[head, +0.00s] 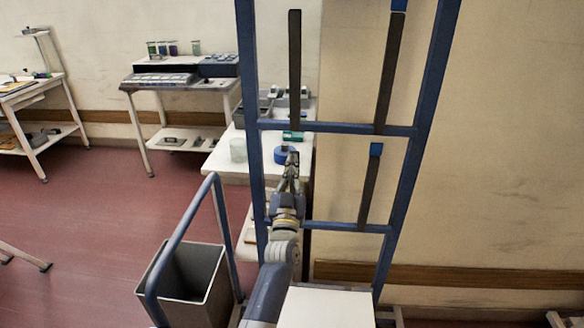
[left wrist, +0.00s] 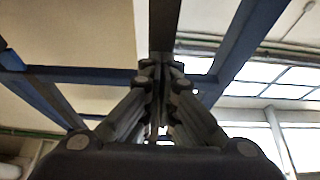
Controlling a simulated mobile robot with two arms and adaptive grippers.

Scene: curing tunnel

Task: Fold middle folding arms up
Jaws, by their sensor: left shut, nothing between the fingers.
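A tall blue frame (head: 425,100) has an upper crossbar (head: 345,128) and a lower crossbar (head: 345,227). A dark upright arm (head: 294,70) rises from the upper crossbar at left, and a blue-tipped one (head: 388,75) at right. A shorter blue-tipped arm (head: 369,190) rises from the lower crossbar at right. My left gripper (head: 291,160) is shut and empty, pointing up between the crossbars at the frame's left. In the left wrist view its fingertips (left wrist: 160,62) are together just below a dark bar (left wrist: 164,25); contact cannot be told. My right gripper is not in view.
A grey bin (head: 190,285) with a blue handle rail stands left of the frame. Benches stand further left. Red floor is open at left.

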